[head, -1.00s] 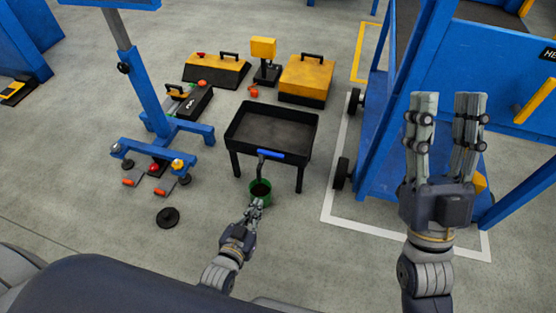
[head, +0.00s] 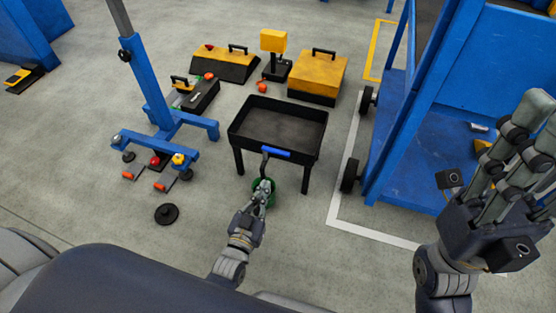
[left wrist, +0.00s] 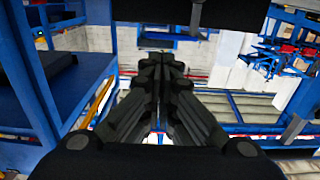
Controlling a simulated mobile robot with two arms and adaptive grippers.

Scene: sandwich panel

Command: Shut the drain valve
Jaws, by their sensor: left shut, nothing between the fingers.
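The drain valve's blue lever handle (head: 276,153) sits at the front edge of the black tray (head: 314,143). The handle points right, roughly crosswise to the short dark pipe (head: 264,166) that goes down from its left end. A green bucket (head: 273,200) stands on the floor under the pipe, partly hidden by my left gripper (head: 265,182). That gripper is shut and empty, with its tips in front of the pipe and below the handle, apart from the handle. Its closed fingers (left wrist: 160,62) also show in the left wrist view. My right gripper (head: 540,125) is open at the right edge.
A blue wheeled frame (head: 400,150) stands right of the tray. A blue stand (head: 160,110) is at left, with a black disc (head: 167,214) on the floor near it. Yellow-black cases (head: 318,72) lie behind the tray.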

